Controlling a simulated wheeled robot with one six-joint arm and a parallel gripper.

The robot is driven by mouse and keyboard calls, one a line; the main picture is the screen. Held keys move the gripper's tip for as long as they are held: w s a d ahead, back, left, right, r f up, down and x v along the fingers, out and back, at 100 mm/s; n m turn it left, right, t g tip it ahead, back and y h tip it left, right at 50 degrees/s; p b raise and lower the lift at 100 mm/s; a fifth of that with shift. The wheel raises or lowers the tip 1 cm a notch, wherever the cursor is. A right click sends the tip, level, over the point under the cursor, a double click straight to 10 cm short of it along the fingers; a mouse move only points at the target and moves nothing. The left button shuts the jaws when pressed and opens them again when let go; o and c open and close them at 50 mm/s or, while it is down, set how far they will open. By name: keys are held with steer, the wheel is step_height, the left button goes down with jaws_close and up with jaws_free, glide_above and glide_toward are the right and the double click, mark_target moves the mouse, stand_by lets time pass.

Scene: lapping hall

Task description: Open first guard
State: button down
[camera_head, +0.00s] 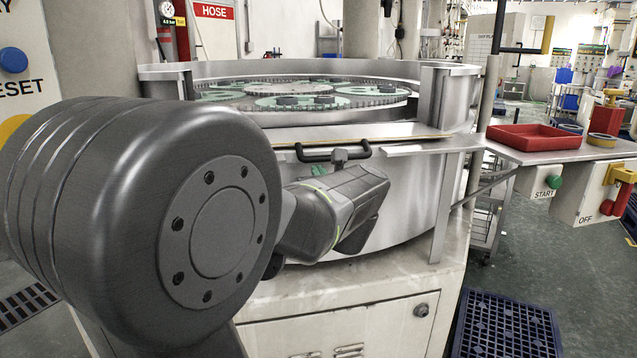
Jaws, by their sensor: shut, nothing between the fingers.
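The round steel lapping machine (405,205) stands in front of me, with toothed carrier rings (325,102) visible inside its rim. At its front, a flat metal guard panel (385,134) lies at about rim height, below the rings. A black bar handle (312,155) sits along the panel's front edge. My gripper (340,156) is shut and empty at the middle of this handle. Its small tip overlaps the bar in the picture; whether it touches the bar I cannot tell. My arm hides the left part of the machine and panel.
A side shelf (510,152) at right bears a red tray (535,137) and a yellow-dark roll (602,139). START (548,181) and OFF (598,204) control boxes hang below it. A dark blue plastic pallet (507,325) lies on the floor at right. Green floor beyond is open.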

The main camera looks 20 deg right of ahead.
steer(key=shift+r, duration=0.1)
steer(key=r+p, duration=0.1)
steer(key=r, duration=0.1)
steer(key=r+p, duration=0.2)
steer(key=shift+s+r+p, duration=0.2)
steer(key=shift+r+p, duration=0.1)
stand_by(0.4)
